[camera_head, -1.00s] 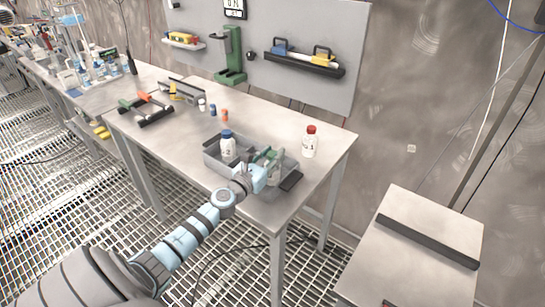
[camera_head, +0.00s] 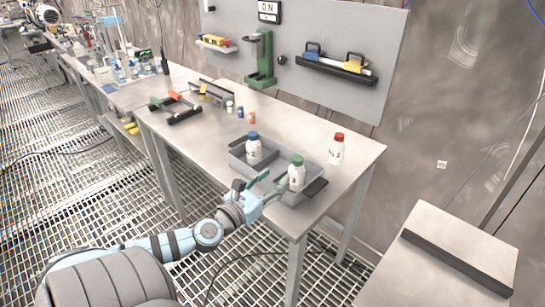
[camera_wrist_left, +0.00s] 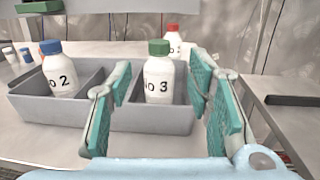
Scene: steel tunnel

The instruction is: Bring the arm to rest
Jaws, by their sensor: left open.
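My left gripper (camera_head: 268,190) is open at the front edge of the workbench, just in front of a grey divided tray (camera_head: 240,152). In the left wrist view its teal fingers (camera_wrist_left: 160,108) stand apart, with the green-capped bottle (camera_wrist_left: 159,78), marked 3, seen between them. That bottle (camera_head: 297,174) stands upright in the tray's right compartment. I cannot tell for certain whether a finger touches it, but a gap shows on both sides. The blue-capped bottle (camera_head: 253,148), marked 2, stands in the left compartment. My right gripper is not in view.
A red-capped bottle (camera_head: 336,149) stands on the workbench (camera_head: 310,130) behind the tray. Small bottles (camera_head: 240,112) and a tool rack (camera_head: 180,105) are farther left. A side table (camera_head: 450,240) stands at right.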

